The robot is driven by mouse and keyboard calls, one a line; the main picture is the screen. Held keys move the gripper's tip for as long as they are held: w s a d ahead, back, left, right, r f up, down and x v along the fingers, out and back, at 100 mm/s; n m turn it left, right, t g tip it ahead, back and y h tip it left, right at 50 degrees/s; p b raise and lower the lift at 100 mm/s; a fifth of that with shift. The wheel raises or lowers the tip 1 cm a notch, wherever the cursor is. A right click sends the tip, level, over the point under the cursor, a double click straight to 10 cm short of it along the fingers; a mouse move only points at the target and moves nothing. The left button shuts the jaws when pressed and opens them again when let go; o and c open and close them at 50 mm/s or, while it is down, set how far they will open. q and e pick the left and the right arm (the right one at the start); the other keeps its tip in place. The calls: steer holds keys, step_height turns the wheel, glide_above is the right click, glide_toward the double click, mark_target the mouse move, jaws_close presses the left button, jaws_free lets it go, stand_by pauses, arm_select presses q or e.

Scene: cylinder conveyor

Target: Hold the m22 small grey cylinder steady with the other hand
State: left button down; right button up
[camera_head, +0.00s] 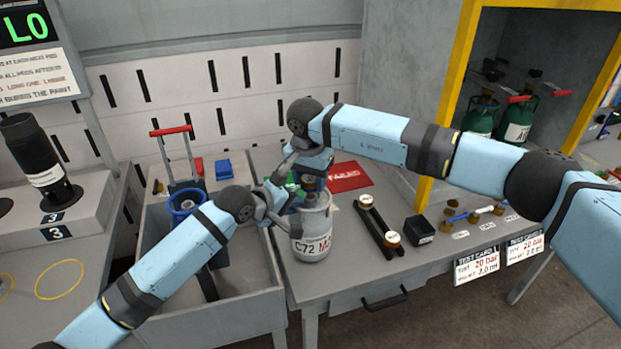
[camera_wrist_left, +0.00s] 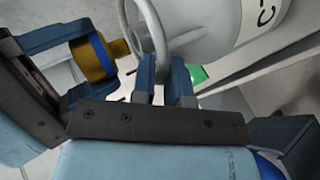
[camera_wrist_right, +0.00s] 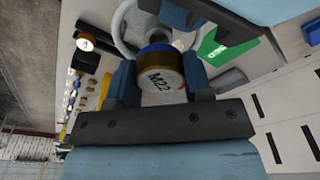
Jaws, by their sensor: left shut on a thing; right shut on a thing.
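The small grey cylinder (camera_head: 313,228), lettered C72 and a partly hidden red M, stands upright on the grey table, near its left edge. My left gripper (camera_head: 272,203) is shut on the cylinder's grey collar ring, which passes between the fingers in the left wrist view (camera_wrist_left: 165,82). My right gripper (camera_head: 303,170) is shut on a round brass fitting with a blue band, marked M22 (camera_wrist_right: 162,78). The fitting is at the cylinder's top, within the ring's span. The fitting also shows in the left wrist view (camera_wrist_left: 100,57). Whether it is seated on the valve is hidden.
A black bar with brass caps (camera_head: 380,226) and a black box (camera_head: 419,230) lie right of the cylinder. A red card (camera_head: 348,177) lies behind. Several fittings (camera_head: 475,213) line the right side. A hand trolley (camera_head: 183,180) stands in the grey tray at left. Green cylinders (camera_head: 519,122) stand in the bay.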

steer(key=shift+f, duration=1)
stand_by(0.7)
steer(key=shift+r, duration=0.45)
steer(key=shift+f, duration=0.55)
stand_by(1.1)
steer(key=shift+r, duration=0.1)
steer(key=shift+r, duration=0.5)
steer(key=shift+f, duration=0.45)
stand_by(1.6)
steer(key=shift+r, duration=1.15)
stand_by(0.4)
